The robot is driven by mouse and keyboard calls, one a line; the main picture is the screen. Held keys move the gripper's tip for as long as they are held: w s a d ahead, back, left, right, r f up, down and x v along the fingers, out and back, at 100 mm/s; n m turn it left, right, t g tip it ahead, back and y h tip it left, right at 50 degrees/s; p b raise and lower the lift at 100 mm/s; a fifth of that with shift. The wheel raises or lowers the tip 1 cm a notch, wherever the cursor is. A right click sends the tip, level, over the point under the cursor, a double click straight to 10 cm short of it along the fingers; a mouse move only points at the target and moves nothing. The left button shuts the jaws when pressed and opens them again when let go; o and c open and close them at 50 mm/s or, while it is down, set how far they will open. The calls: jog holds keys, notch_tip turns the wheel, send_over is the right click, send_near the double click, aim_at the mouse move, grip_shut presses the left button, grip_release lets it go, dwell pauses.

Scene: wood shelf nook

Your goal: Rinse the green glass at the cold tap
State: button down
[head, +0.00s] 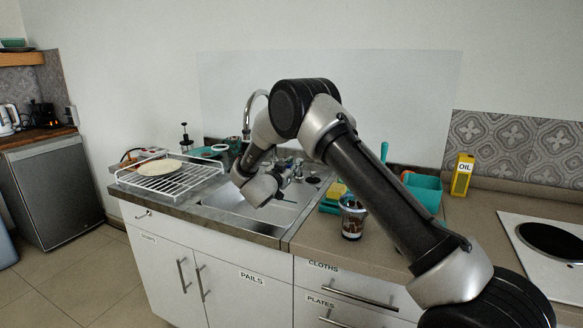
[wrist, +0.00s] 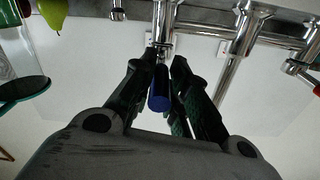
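My gripper (head: 283,176) is over the sink beside the tap, and its fingers (wrist: 165,62) show in the wrist view. They stand on either side of a chrome tap lever with a blue end (wrist: 159,100). The gap around the lever is narrow, and I cannot tell whether the fingers press on it. The curved chrome spout (head: 249,106) rises behind my arm. I cannot pick out the green glass for certain. A pale, see-through green shape (wrist: 14,48) at the left edge of the wrist view is cut off.
The sink (head: 238,200) lies below my gripper. A white wire rack (head: 190,181) stands left of it. A glass jar (head: 353,218) and a teal bin (head: 424,188) are on the counter to the right. A green pear (wrist: 52,12) shows in the wrist view.

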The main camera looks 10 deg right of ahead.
jog(key=n+y, duration=0.1)
jog(key=d+t+y, duration=0.1)
jog(key=n+t+y, duration=0.1)
jog(key=shift+s+d+r+n+y, duration=0.1)
jog(key=shift+s+d+n+y, duration=0.2)
jog(key=shift+s+y, duration=0.1)
jog(key=c, duration=1.4)
grip_release()
jog(key=v, duration=1.2)
jog(key=shift+a, duration=0.1)
